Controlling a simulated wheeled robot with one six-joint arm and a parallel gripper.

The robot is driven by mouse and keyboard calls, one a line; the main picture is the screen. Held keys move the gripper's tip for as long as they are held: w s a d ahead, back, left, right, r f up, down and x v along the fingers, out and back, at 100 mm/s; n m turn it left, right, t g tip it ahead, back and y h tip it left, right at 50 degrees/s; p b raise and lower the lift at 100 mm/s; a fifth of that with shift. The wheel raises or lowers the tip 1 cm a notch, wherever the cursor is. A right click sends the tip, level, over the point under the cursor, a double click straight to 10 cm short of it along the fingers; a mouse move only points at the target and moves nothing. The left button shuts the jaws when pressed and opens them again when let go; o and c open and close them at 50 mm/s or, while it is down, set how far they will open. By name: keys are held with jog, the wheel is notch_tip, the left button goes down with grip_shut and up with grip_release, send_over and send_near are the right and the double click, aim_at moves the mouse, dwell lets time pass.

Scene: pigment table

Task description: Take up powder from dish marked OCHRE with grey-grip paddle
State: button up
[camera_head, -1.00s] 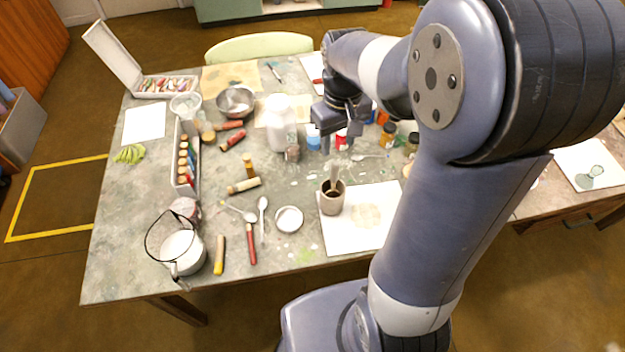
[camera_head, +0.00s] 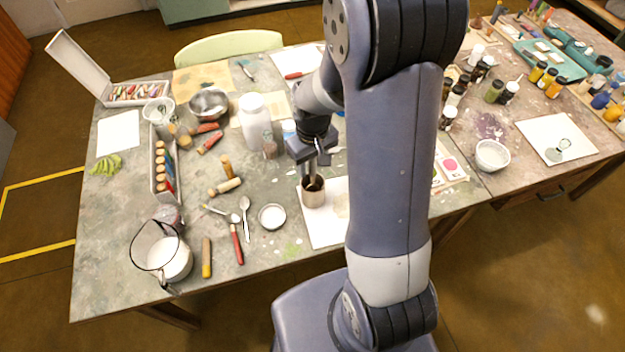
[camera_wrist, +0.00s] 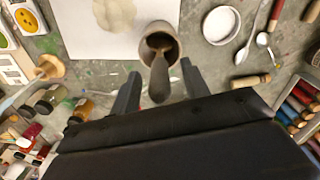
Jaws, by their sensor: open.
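A brownish-grey pot (camera_head: 313,196) stands at the edge of a white sheet, and it also shows in the wrist view (camera_wrist: 147,52). A tool with a dark grey handle (camera_wrist: 159,82), seemingly the grey-grip paddle, stands in it with the handle up. My gripper (camera_wrist: 161,88) is open above the pot, with one finger on each side of the handle and not closed on it. In the head view my gripper (camera_head: 316,166) is just above the pot. A small white dish (camera_head: 272,216) with pale contents sits left of the pot. I can read no OCHRE mark on any dish.
A white bottle (camera_head: 255,122) stands close behind my gripper. Another white bowl (camera_head: 492,155) is on the right. The white sheet (camera_head: 318,230) is mostly bare.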

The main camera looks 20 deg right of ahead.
jog(key=shift+c, duration=0.4)
grip_shut()
jog(key=shift+r, duration=0.1)
notch_tip(320, 180, up, 10)
jog(key=shift+f+b, duration=0.1)
jog(key=shift+b, duration=0.35)
jog(key=c, duration=0.6)
grip_release()
jog(key=shift+c, duration=0.8)
